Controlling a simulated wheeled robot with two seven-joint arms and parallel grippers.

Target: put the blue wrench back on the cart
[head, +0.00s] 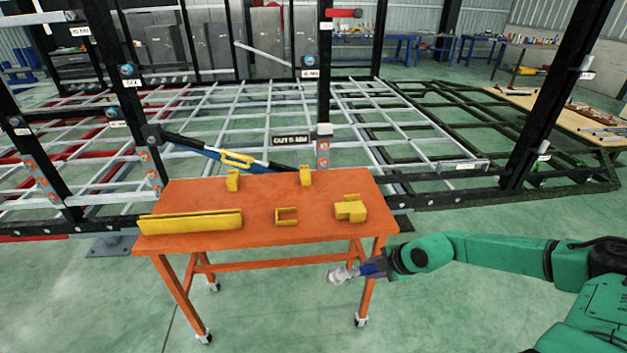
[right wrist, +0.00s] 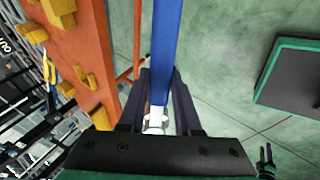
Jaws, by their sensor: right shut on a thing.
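The blue wrench (right wrist: 166,40) runs between the fingers of my right gripper (head: 378,267) in the right wrist view. Its silver end (head: 342,275) sticks out to the left in the head view, and silver metal also shows near the palm in the wrist view. My right gripper is shut on it, in front of the cart's right front corner and apart from the cart. The orange cart (head: 260,196) stands in the middle, with yellow holders on its top. My left gripper is not in view.
The cart top carries a long yellow holder (head: 190,222), a yellow bracket (head: 287,215) and a yellow block (head: 350,209). A blue, yellow and black bar (head: 237,158) lies behind it. The chassis frame (head: 440,151) fills the back. The floor around the gripper is clear.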

